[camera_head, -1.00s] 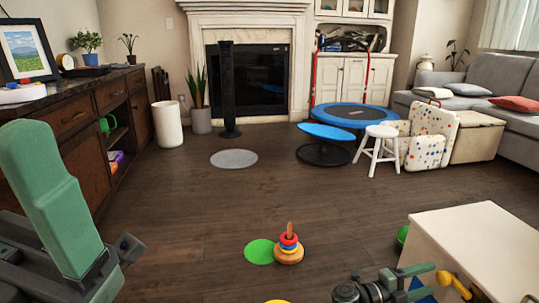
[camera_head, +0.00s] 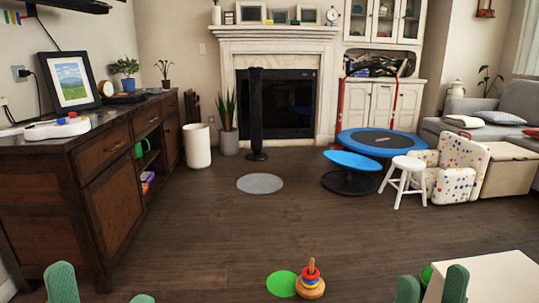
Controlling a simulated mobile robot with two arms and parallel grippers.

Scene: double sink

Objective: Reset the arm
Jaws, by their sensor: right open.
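My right gripper (camera_head: 431,287) shows at the bottom right, in front of the white box. My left gripper (camera_head: 101,291) shows at the bottom left, in front of the dark cabinet and floor. Its two green fingertips also stand apart with a clear gap. Only the fingertips of both grippers are in view; the rest of both arms is below the picture.
A ring-stacking toy (camera_head: 311,281) stands on the floor beside a green disc (camera_head: 282,284). A white box (camera_head: 487,276) is at the lower right. A dark wooden cabinet (camera_head: 110,213) lines the left. A white stool (camera_head: 404,180) stands farther back.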

